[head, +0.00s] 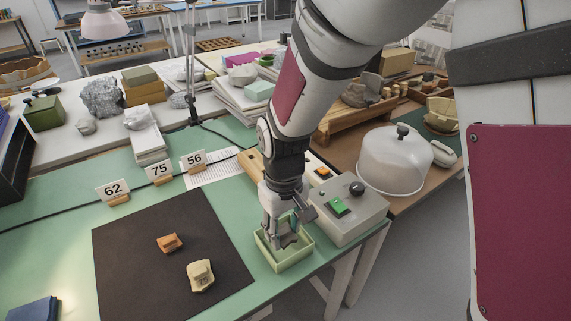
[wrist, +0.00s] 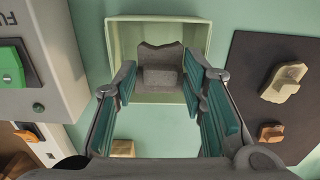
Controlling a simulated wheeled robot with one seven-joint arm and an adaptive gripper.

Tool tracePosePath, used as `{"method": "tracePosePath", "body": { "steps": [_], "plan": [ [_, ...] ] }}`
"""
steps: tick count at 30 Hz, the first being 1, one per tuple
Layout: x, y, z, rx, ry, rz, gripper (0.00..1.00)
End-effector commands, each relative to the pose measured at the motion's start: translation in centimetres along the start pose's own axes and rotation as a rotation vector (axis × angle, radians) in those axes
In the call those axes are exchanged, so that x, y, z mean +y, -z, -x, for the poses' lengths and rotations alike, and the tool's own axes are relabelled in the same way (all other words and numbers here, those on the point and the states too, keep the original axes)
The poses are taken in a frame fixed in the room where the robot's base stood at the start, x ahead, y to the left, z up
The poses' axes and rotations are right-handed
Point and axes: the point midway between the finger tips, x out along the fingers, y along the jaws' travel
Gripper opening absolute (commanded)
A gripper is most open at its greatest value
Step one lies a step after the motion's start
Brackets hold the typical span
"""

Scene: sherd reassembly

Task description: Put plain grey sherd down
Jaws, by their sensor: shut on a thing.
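My gripper (head: 283,226) points down over a pale green open tray (head: 288,264) near the table's front right edge. It is shut on the plain grey sherd (wrist: 161,56). In the wrist view the sherd shows between the two teal-padded fingers, with a notched top edge and a blockier part below. The tray (wrist: 158,28) lies behind the sherd there. In the head view the sherd is mostly hidden by the fingers, at the tray's opening. I cannot tell whether it touches the tray floor.
A dark mat (head: 130,262) to the left holds an orange sherd (head: 170,243) and a cream sherd (head: 200,275). Number cards (head: 160,170) stand behind it. A domed cover (head: 394,160) stands farther right.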

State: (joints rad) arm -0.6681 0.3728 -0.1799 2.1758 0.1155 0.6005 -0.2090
Motion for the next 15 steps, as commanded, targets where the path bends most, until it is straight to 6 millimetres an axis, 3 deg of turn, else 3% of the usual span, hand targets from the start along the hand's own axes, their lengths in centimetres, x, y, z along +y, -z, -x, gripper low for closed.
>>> {"method": "tracePosePath", "body": {
  "steps": [5,12,15],
  "plan": [
    [0.2,0.6,-0.5,-0.002,0.000,0.001,0.11],
    [0.2,0.6,-3.5,-0.003,0.000,0.001,0.11],
    [0.2,0.6,-3.7,-0.001,0.000,0.001,0.11]
  ]
}}
